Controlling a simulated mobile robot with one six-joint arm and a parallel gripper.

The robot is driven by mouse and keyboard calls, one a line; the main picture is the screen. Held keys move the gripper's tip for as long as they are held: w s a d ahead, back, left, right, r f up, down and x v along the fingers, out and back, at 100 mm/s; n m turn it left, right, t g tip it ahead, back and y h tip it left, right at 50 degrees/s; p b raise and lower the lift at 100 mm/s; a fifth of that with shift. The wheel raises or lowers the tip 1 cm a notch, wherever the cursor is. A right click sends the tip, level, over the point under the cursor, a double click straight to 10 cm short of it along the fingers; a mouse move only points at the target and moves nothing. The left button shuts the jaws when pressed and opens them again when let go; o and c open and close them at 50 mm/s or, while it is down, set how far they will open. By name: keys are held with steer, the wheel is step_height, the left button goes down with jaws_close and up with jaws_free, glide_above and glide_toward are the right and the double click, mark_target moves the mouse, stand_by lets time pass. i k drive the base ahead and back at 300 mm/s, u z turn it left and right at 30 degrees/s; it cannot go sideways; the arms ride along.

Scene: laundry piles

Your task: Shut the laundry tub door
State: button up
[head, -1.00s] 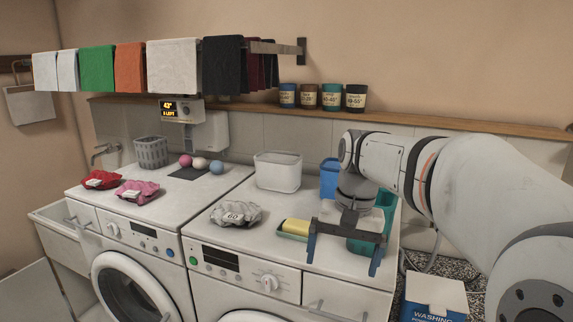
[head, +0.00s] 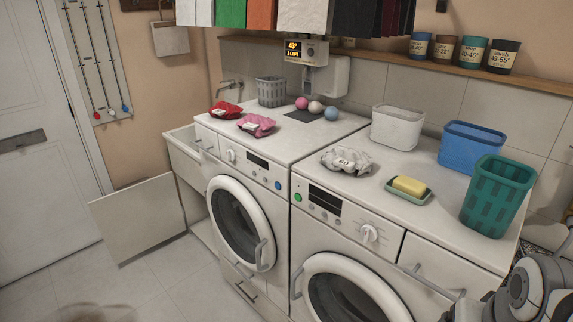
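The laundry tub (head: 180,150) stands at the left end of the row of machines, below a wall tap. Its white door (head: 140,217) stands wide open, swung out to the left over the tiled floor. The open cupboard space (head: 195,205) shows between the door and the left washing machine. Parts of my arm fill the bottom right corner of the head view, far from the door. I cannot make out my gripper's fingers there.
Two front-loading machines (head: 228,182) stand right of the tub, their round doors shut. Baskets, including a green one (head: 498,195), and laundry bundles lie on top. The floor (head: 150,275) before the tub door looks mostly clear; a blurred brownish shape shows at bottom left.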

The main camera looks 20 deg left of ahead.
mark_target(134, 220)
steer(key=u, duration=0.05)
steer(key=k, duration=1.1)
steer(key=u, duration=0.55)
steer(key=i, duration=0.4)
steer(key=u, duration=0.7)
steer(key=i, duration=2.2)
steer(key=u, duration=0.8)
steer(key=i, duration=1.05)
steer(key=u, duration=0.7)
steer(key=i, duration=1.7)
steer(key=z, duration=0.45)
steer(key=i, duration=0.55)
steer(key=z, duration=0.65)
